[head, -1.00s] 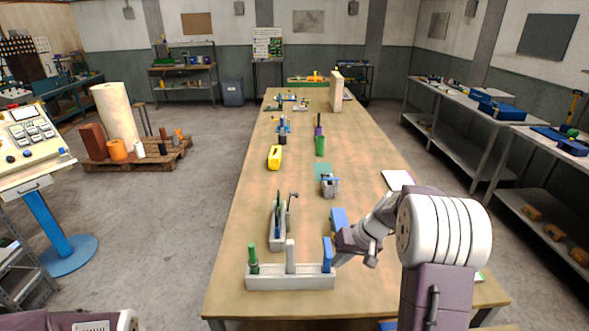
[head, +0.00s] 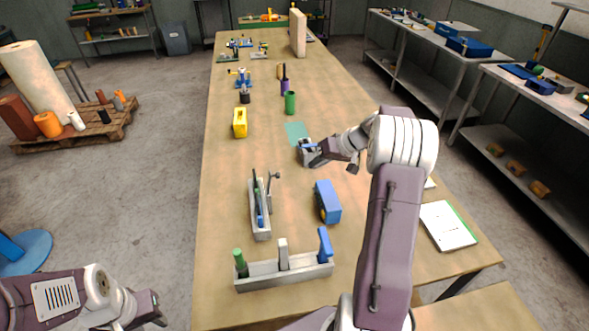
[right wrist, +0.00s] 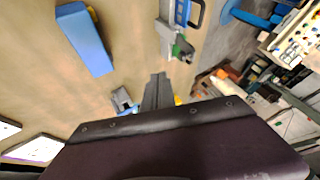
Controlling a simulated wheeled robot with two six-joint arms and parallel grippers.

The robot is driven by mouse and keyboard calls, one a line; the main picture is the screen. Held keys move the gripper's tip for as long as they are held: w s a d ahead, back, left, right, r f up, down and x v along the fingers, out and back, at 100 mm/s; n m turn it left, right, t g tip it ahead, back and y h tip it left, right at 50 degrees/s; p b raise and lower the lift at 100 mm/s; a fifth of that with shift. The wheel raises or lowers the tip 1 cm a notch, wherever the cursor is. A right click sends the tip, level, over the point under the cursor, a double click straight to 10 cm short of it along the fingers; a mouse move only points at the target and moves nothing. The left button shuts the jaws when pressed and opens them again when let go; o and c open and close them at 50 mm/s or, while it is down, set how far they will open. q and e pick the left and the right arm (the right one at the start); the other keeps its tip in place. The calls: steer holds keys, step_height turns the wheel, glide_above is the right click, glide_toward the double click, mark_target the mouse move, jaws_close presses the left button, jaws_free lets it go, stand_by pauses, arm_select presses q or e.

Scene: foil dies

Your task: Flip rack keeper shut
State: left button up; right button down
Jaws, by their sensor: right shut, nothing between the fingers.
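A narrow grey rack (head: 261,228) holding upright dark and blue pieces stands on the table, with a knobbed lever (head: 270,180) at its far right side. A rack with a blue piece also shows in the right wrist view (right wrist: 166,42). I cannot tell which part is the keeper. My right gripper (head: 318,152) is shut and empty, beside a small grey device (head: 306,157) with a blue part; contact is unclear. Its closed fingers (right wrist: 158,92) show in the right wrist view. My left gripper (head: 152,308) is low at the left, off the table; its fingers are unclear.
A front grey rack (head: 275,272) holds green, grey and blue upright pieces. A blue box (head: 328,200) lies right of the narrow rack. A yellow block (head: 240,122) and green cylinder (head: 290,103) stand farther back. The table between the yellow block and grey device is largely clear.

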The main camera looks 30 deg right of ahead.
steer(key=w+a+f+p, duration=0.4)
steer(key=w+a+f, duration=0.2)
steer(key=a+f, duration=0.1)
steer(key=shift+w, duration=0.2)
steer(key=shift+d, duration=0.1)
